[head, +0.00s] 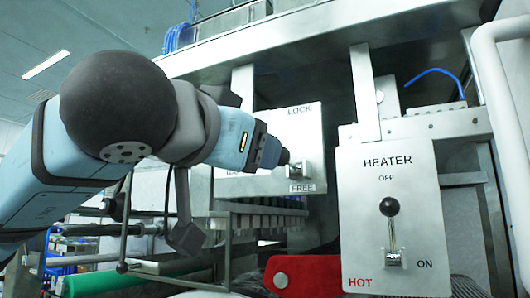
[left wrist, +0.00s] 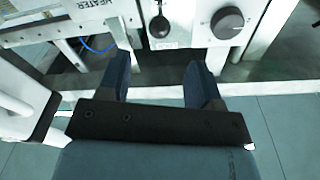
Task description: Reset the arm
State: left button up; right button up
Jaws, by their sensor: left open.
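My left arm reaches in from the left in the head view. Its gripper (head: 269,151) is at the LOCK/FREE panel (head: 305,120), close to a small black lever knob (head: 284,157). In the left wrist view the gripper (left wrist: 158,72) is open, with nothing between its dark fingers. A black lever knob (left wrist: 161,28) shows beyond the fingertips, apparently apart from them. The arm hides part of the panel and its lever. The HEATER panel (head: 365,230) is to the right; its black-knobbed lever (head: 390,207) points up towards OFF. My right gripper is not in view.
A white tubular bar (head: 493,95) runs down the right side. A red part (head: 300,268) sits below, left of the HEATER panel. A green roller (head: 140,284) lies at lower left. A black dial (left wrist: 227,22) is right of the knob in the wrist view.

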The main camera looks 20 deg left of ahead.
pick_arm(q)
jog(key=shift+s+a, duration=0.1)
jog(key=shift+s, duration=0.85)
jog(key=shift+f, duration=0.1)
